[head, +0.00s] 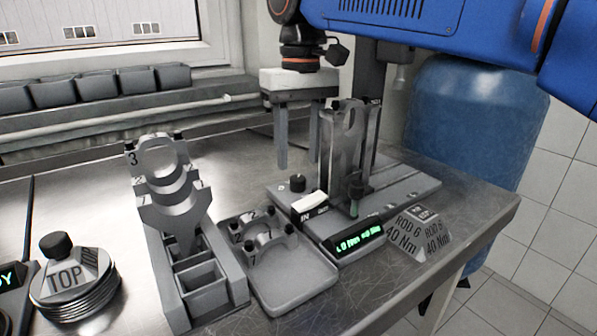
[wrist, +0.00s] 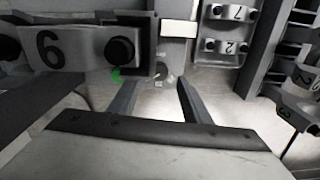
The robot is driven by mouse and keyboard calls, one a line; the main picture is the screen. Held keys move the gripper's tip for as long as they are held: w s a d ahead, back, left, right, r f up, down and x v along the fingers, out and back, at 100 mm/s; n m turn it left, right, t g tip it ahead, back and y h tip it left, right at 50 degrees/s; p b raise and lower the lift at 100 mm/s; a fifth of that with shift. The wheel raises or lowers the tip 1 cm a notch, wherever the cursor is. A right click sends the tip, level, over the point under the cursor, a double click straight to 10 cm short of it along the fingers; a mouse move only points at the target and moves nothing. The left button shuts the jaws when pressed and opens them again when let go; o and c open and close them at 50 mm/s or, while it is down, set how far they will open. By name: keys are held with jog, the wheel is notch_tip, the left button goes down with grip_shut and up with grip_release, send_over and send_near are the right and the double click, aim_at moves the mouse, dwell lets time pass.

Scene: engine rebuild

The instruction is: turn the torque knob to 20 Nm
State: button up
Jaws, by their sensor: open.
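A small black knob (head: 297,183), which looks like the torque knob, stands on the back left corner of the grey fixture base (head: 420,187). My gripper (head: 297,167) is open and empty, fingers pointing down above the knob, apparently not touching it. In the wrist view my gripper (wrist: 157,84) shows both fingers apart with nothing between them. I cannot make out the knob clearly there. The green-lit display (head: 360,238) is on the base's front edge; its reading is too small to read surely.
A metal holder (head: 340,150) rises from the base, right of my gripper. A white rocker (head: 309,204) is in front of the knob. A card (head: 419,232) reads ROD 6, 40 Nm. A tray (head: 300,285) with caps and a numbered rod rack (head: 168,265) stand left.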

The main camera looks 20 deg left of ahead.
aim_at(298, 178)
jog(key=shift+f, duration=2.35)
jog(key=c, duration=1)
